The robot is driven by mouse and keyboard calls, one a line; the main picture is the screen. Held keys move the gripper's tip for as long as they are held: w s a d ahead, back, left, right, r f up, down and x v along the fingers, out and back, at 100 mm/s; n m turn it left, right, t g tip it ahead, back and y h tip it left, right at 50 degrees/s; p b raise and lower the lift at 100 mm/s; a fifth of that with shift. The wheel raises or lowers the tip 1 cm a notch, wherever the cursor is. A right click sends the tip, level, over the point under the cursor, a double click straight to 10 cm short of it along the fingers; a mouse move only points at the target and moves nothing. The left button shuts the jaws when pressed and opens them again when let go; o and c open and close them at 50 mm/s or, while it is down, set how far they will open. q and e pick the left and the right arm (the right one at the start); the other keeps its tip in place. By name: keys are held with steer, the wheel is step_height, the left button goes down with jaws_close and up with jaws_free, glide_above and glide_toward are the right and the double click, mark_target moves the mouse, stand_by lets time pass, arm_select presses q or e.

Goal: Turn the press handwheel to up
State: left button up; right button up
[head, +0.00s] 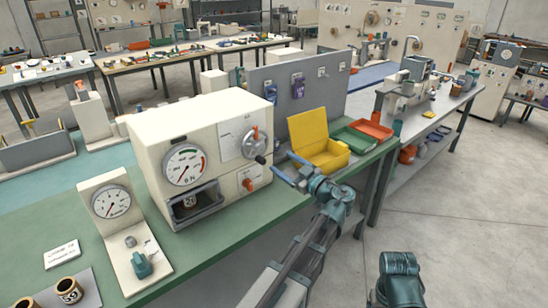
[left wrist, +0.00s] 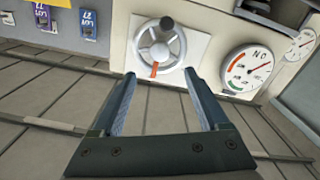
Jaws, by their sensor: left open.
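The press (head: 150,135) is a cream box on the green bench, with a round gauge (head: 184,165) on its front. Its grey spoked handwheel (head: 250,147) is on a white plate at the right of the front. The wheel has a red-orange mark near its top and a dark knob low on its rim. The handwheel also shows in the left wrist view (left wrist: 143,50), ahead of the fingers, its mark toward them. My left gripper (head: 281,161) is open and empty, just in front of the wheel and apart from it. My right gripper is out of view.
An orange-handled control (head: 248,185) sits below the wheel. An open yellow box (head: 318,145), a green tray (head: 352,140) and an orange tray (head: 372,127) lie to the right. A smaller gauge stand (head: 122,232) is at left. The floor at right is clear.

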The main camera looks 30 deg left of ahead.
arm_select(q)
steer(key=shift+v, duration=1.5)
steer(key=shift+f, duration=0.1)
steer(key=s+d+f+m+g+h, duration=0.2)
steer(key=s+d+f+m+h, duration=0.25)
steer(key=f, duration=0.35)
steer(key=s+d+f+m+g+h, duration=0.2)
steer(key=s+d+f+m+h, duration=0.3)
steer(key=f, duration=0.3)
steer(key=s+d+f+m+g+h, duration=0.1)
steer(key=s+d+f+m+h, duration=0.2)
steer(key=s+d+m, duration=0.2)
steer(key=s+d+f+m+g+h, duration=0.2)
steer(key=s+d+m, duration=0.4)
steer(key=d, duration=0.3)
steer(key=shift+s+d+f+h, duration=0.25)
steer(key=shift+s+f+h, duration=0.15)
steer(key=shift+s, duration=0.3)
steer(key=shift+m, duration=0.25)
